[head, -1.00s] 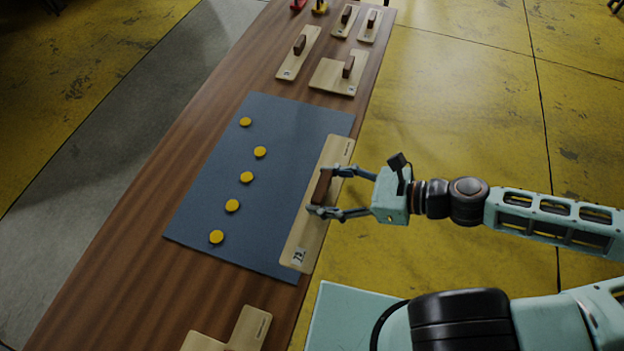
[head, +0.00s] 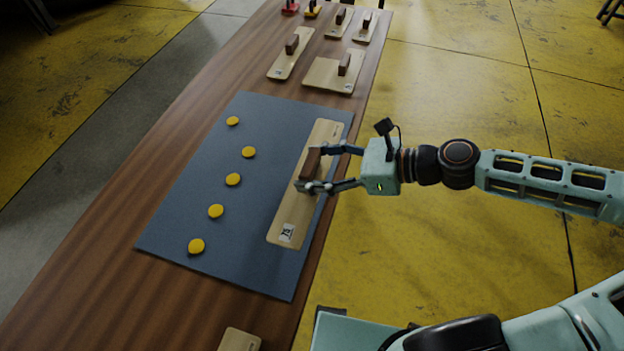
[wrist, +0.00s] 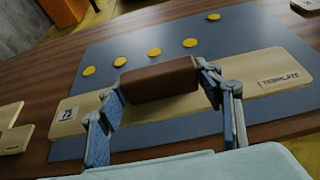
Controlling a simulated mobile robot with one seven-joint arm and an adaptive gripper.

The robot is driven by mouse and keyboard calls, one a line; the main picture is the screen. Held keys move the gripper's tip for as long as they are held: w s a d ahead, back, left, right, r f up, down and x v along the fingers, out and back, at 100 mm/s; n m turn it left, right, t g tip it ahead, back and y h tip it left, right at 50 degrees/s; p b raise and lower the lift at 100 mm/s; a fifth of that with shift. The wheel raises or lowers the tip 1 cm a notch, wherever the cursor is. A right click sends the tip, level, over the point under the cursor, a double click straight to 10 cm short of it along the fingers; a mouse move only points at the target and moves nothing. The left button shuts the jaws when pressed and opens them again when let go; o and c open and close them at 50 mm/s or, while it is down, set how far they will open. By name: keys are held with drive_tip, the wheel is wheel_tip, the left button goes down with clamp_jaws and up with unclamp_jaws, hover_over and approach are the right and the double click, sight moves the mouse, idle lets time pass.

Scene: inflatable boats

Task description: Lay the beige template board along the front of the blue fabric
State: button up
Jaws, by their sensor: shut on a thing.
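The beige template board (head: 284,213) is a long plank with a brown handle block (head: 311,163) and a printed label near one end. It lies over the right part of the blue fabric (head: 262,125), with a strip of fabric showing between it and the table's right edge. My gripper (head: 309,169) is shut on the handle from the right. The wrist view shows the handle (wrist: 158,80) between the two fingers and the board (wrist: 258,72) marked TEMPLATE. I cannot tell whether the board touches the fabric or is slightly above it.
Several yellow discs (head: 233,179) lie in a row on the fabric, left of the board. More beige boards with handles (head: 334,73) lie at the table's far end, and another (head: 239,340) at the near end. Bare wood (head: 130,190) shows left of the fabric.

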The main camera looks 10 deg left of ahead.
sight(318, 167)
drive_tip(key=shift+w+a+f, duration=0.2)
drive_tip(key=shift+w+f, duration=0.3)
drive_tip(key=shift+f, duration=0.15)
drive_tip(key=shift+w+a+f, duration=0.2)
drive_tip(key=shift+w+f, duration=0.3)
drive_tip(key=shift+f, duration=0.1)
drive_tip(key=f, duration=0.1)
drive_tip(key=f+b, duration=0.1)
drive_tip(key=f, duration=0.1)
drive_tip(key=shift+w+a+f, duration=0.1)
drive_tip(key=shift+w+a, duration=0.05)
drive_tip(key=shift+w, duration=0.2)
drive_tip(key=shift+f, duration=0.4)
drive_tip(key=o, duration=1.3)
drive_tip(key=shift+f, duration=0.1)
drive_tip(key=p+v, duration=0.1)
drive_tip(key=v, duration=1.1)
